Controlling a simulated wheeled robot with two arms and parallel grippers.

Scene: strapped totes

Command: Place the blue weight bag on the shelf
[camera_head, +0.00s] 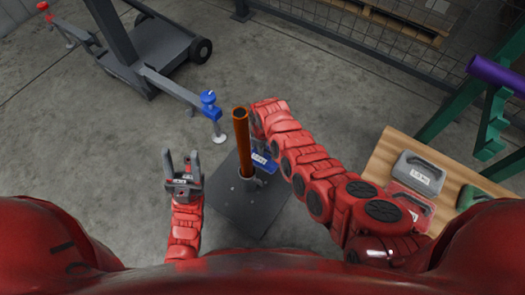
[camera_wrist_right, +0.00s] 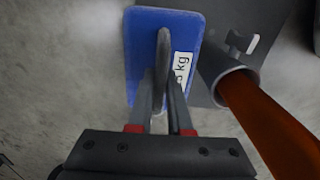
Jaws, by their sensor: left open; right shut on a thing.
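The blue weight bag (camera_head: 263,161) hangs beside the orange pole, over the grey base plate, partly hidden by my right arm. In the right wrist view the blue bag (camera_wrist_right: 144,48) shows a white label ending in "kg". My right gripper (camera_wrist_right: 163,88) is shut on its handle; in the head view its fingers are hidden. My left gripper (camera_head: 181,162) is open and empty, left of the pole. A wooden shelf board (camera_head: 387,160) at the right carries a grey weight (camera_head: 418,172), a red one (camera_head: 410,203) and a green one (camera_head: 470,197).
The orange pole (camera_head: 241,140) stands in a socket on the grey base plate (camera_head: 228,207); it also shows close to the bag in the right wrist view (camera_wrist_right: 265,120). Green posts with a purple tube (camera_head: 495,75) are at right.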

